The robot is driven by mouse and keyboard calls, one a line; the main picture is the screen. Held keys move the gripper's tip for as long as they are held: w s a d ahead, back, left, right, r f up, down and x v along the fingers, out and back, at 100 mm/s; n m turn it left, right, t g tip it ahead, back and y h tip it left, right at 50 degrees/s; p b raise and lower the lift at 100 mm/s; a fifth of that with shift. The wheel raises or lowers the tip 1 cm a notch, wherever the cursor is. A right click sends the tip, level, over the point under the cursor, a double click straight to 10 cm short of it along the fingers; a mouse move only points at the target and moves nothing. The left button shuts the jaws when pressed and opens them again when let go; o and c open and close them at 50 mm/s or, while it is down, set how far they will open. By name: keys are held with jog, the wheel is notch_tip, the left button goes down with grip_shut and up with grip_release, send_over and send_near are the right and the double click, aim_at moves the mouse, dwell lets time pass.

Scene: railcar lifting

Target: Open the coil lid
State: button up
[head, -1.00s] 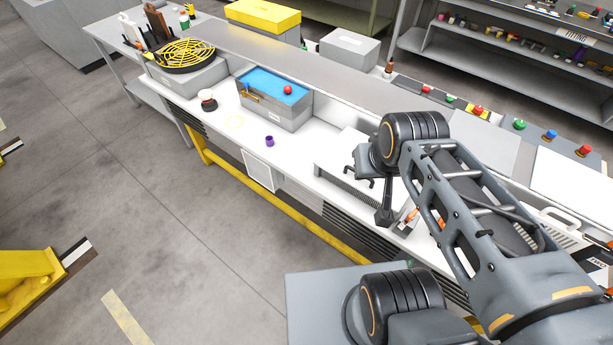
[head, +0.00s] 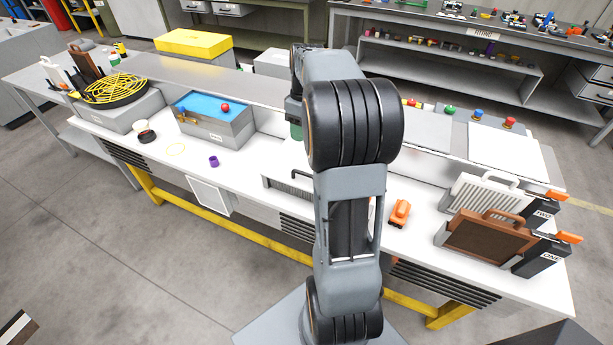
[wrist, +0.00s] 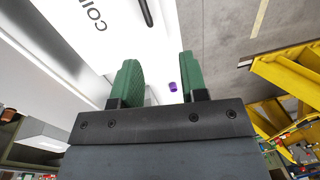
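The coil lid appears in the wrist view as a white panel (wrist: 70,28) with black lettering reading "coil", at the upper left. A black bar handle (wrist: 146,12) shows at the top edge. In the head view a white box with a dark handle (head: 299,174) stands on the bench, partly hidden behind my arm. My gripper (wrist: 158,72) has two green fingers spread apart with nothing between them. It is apart from the handle. In the head view my gripper is mostly hidden behind my arm.
A purple cup (head: 213,161) stands left of the box, before a grey box with a blue top (head: 213,104). An orange item (head: 400,212) lies right of my arm. White (head: 487,196) and brown (head: 487,243) handled panels stand further right.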

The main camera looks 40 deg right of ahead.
jog(key=shift+n+y, duration=0.4)
jog(key=f, duration=0.5)
jog(key=d+f, duration=0.1)
jog(key=f, duration=1)
jog(key=shift+s+d+f, duration=0.15)
jog(key=shift+s+d, duration=0.05)
jog(key=shift+s, duration=0.1)
jog(key=shift+c, duration=0.5)
grip_shut()
